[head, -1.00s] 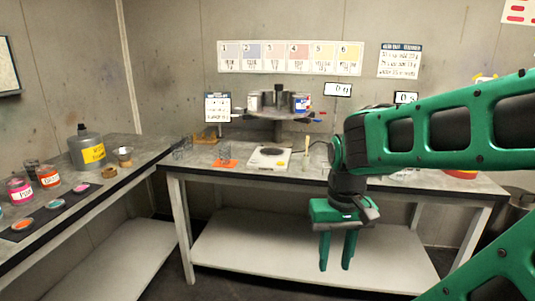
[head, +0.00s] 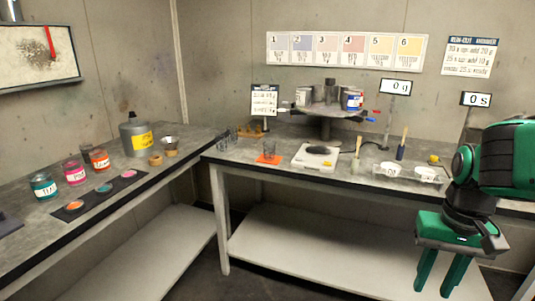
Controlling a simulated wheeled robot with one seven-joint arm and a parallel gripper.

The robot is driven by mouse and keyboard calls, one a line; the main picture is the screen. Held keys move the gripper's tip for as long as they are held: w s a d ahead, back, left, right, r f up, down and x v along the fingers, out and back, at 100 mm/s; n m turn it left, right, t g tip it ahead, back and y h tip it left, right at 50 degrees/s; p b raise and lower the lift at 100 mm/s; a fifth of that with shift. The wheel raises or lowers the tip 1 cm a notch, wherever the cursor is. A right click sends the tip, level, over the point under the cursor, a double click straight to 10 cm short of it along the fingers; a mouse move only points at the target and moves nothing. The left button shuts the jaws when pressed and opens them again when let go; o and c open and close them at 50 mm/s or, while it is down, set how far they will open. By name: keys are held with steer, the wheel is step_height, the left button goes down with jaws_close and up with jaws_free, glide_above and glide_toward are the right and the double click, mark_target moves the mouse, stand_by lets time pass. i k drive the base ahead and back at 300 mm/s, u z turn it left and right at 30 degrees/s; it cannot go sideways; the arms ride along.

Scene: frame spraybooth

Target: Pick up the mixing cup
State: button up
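A clear, dark-looking cup (head: 269,148), which looks like the mixing cup, stands upright on an orange mat (head: 266,159) on the back bench. More clear cups (head: 227,137) stand just left of it; I cannot tell for certain which one the task means. My gripper (head: 437,280) hangs at the lower right, in front of the bench, fingers pointing down. Its two fingers are apart with nothing between them. It is well to the right of the cups and nearer to me.
A scale (head: 316,157) sits right of the orange mat, with a raised can stand (head: 325,117) behind. White bowls (head: 388,169) and brushes stand farther right. The left bench (head: 130,190) holds paint jars and a grey bottle (head: 136,136). Open floor lies between the benches.

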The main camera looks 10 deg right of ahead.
mark_target(269, 150)
steer(key=u, duration=0.45)
steer(key=k, duration=0.55)
steer(key=u, duration=0.95)
steer(key=k, duration=0.75)
steer(key=u, duration=0.6)
steer(key=i, duration=0.5)
steer(key=z, duration=0.7)
steer(key=i, duration=1.2)
steer(key=z, duration=1.15)
steer(key=i, duration=1.45)
steer(key=z, duration=0.65)
